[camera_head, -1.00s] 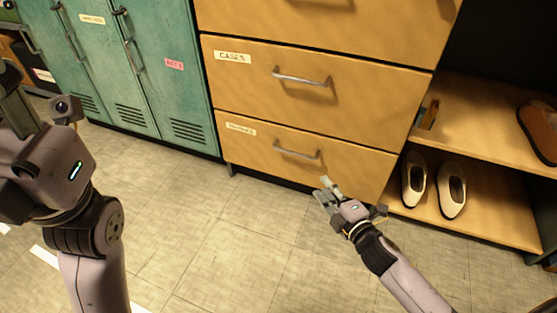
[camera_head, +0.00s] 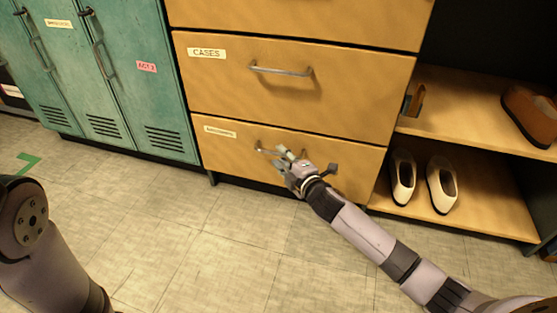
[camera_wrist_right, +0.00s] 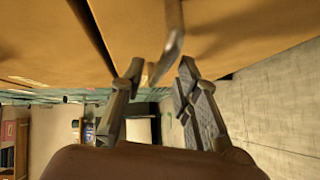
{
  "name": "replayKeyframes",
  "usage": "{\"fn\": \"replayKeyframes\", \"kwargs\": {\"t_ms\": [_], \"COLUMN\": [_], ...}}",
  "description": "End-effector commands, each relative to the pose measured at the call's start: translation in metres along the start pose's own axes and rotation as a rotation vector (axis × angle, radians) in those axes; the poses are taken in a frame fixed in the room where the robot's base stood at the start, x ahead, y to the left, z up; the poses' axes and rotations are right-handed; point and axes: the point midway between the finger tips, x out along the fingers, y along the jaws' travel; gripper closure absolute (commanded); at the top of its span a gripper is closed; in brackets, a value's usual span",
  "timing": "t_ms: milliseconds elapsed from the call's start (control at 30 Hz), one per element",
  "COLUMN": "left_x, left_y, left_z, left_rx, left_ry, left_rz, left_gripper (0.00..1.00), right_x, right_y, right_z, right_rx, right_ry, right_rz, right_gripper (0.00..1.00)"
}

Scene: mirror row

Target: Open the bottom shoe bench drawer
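The bottom shoe bench drawer (camera_head: 228,161) has a plain tan wooden front with a small label and is shut. Its metal bar handle (camera_head: 262,150) is partly hidden behind my right gripper (camera_head: 281,158). In the right wrist view the handle (camera_wrist_right: 174,35) comes down from the drawer front and reaches between the fingertips of my right gripper (camera_wrist_right: 160,76). The fingers are spread apart, with a gap on both sides of the bar. My left gripper is out of view; only my left arm shows.
The drawer marked CASES (camera_head: 230,84) is above, also shut. Green lockers (camera_head: 100,90) stand at the left. Open shelves at the right hold white shoes (camera_head: 441,185) and a brown shoe (camera_head: 528,118). The tiled floor (camera_head: 190,240) in front is clear.

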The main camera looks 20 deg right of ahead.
Motion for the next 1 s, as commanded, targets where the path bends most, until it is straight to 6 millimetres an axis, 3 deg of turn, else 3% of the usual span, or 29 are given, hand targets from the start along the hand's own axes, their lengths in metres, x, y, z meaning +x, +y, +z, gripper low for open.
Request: {"fn": "replayKeyframes", "kwargs": {"t_ms": [200,567,1000], "left_x": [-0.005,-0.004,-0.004], "left_y": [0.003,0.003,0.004], "left_z": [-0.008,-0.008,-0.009], "left_rx": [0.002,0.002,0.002], "left_ry": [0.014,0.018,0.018], "left_rz": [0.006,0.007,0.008], "left_gripper": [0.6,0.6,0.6], "right_x": [0.021,0.024,0.024], "right_y": [-0.001,0.0,0.0], "right_z": [0.0,0.0,0.0], "right_rx": [0.0,0.001,0.001], "right_ry": [0.0,0.0,0.0], "right_rz": [0.001,-0.001,0.0], "right_gripper": [0.7,0.71,1.0]}}
